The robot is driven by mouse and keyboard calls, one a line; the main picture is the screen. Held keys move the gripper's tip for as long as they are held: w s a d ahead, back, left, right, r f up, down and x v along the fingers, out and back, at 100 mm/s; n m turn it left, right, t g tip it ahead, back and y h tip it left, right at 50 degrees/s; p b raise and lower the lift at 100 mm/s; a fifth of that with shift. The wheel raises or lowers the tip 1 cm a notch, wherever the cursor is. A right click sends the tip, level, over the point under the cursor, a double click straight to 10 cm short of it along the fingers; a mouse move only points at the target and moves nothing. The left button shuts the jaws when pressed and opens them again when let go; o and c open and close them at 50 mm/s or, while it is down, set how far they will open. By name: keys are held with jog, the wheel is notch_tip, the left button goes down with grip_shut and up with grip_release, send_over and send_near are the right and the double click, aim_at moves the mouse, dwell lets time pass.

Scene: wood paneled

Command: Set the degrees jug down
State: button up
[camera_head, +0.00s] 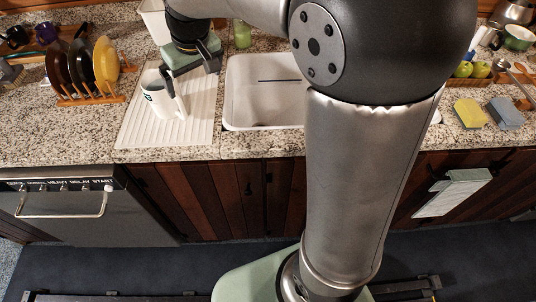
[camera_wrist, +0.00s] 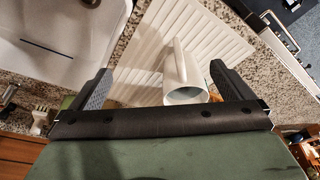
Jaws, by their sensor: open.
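The jug (camera_head: 158,102) is white with a dark mark on its side. It stands on the white ribbed draining board (camera_head: 137,133) and looks upright in the head view. My gripper (camera_head: 193,76) is open beside and above the jug. In the wrist view my gripper (camera_wrist: 160,70) has its fingers wide apart, with the handle between them.
A white sink (camera_head: 262,103) is right of the draining board. A wooden rack with plates (camera_head: 105,62) stands to the left. A green bottle (camera_head: 242,35) is behind the sink. Sponges (camera_head: 470,113) lie far right. The counter's front edge is just before the board.

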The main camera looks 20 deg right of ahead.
jog(key=s+d+f+m+g, duration=0.1)
jog(key=s+d+f, duration=0.3)
jog(key=s, duration=0.8)
jog(key=s+d+f+m+g+h, duration=0.1)
jog(key=s+d+f, duration=0.3)
jog(key=s, duration=0.8)
jog(key=shift+s+d+m, duration=0.3)
jog(key=shift+d+m, duration=0.5)
